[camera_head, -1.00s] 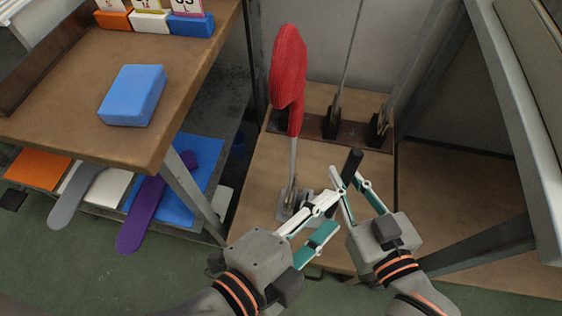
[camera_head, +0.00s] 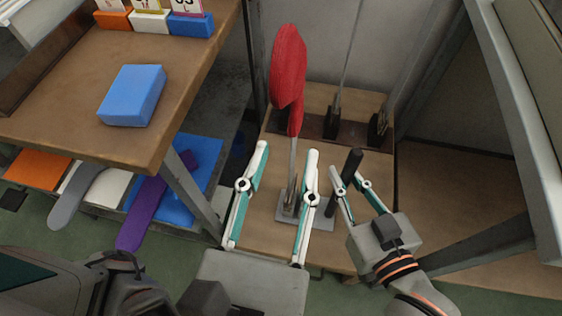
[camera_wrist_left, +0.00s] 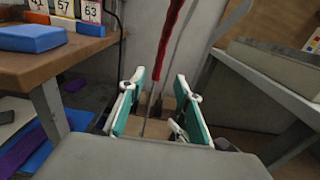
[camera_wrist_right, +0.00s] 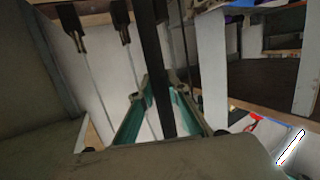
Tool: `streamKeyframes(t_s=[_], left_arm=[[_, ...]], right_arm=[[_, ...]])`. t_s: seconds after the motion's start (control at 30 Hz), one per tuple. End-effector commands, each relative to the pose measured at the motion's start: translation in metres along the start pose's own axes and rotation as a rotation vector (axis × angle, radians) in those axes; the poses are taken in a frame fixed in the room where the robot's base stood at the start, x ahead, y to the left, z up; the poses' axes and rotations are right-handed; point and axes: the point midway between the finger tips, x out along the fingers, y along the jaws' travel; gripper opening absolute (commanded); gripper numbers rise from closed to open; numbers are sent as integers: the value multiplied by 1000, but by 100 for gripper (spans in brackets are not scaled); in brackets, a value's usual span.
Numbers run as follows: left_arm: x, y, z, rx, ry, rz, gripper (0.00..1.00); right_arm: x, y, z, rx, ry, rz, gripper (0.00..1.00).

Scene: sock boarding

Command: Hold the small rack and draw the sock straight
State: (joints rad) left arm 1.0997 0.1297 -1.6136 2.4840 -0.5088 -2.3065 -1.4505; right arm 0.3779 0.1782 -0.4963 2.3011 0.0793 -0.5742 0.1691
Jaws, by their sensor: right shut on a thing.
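The red sock (camera_head: 288,75) sits on the upper part of a thin upright metal form, its narrow end hanging down to about mid-height. It also shows in the left wrist view (camera_wrist_left: 168,38). The form stands on the small rack, a grey base plate (camera_head: 288,217) with a dark upright handle (camera_head: 350,168) at its right. My left gripper (camera_head: 287,150) is open, its fingers either side of the bare metal stem below the sock and apart from it. My right gripper (camera_head: 348,182) is shut on the dark handle, which also shows in the right wrist view (camera_wrist_right: 157,65).
Bare forms in black holders (camera_head: 332,122) stand behind. A brown table (camera_head: 75,75) at the left bears a blue block (camera_head: 132,95). Grey and purple socks (camera_head: 150,205) lie on the lower shelf. A grey sloped frame (camera_head: 500,100) stands at the right.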

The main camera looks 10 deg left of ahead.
Motion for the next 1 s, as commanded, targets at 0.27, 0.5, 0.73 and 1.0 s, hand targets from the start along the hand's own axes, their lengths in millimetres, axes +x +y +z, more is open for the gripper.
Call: streamKeyframes(t_s=[0.27, 0.5, 0.73, 1.0], left_arm=[[10, 3, 3, 27, -17, 11, 33], [31, 3, 4, 25, -16, 11, 33], [52, 3, 4, 24, -16, 11, 33], [75, 3, 4, 25, -16, 11, 33]], right_arm=[[0, 0, 0, 0, 0, 0, 3], [0, 0, 0, 0, 0, 0, 3], [0, 0, 0, 0, 0, 0, 3], [0, 0, 0, 0, 0, 0, 3]])
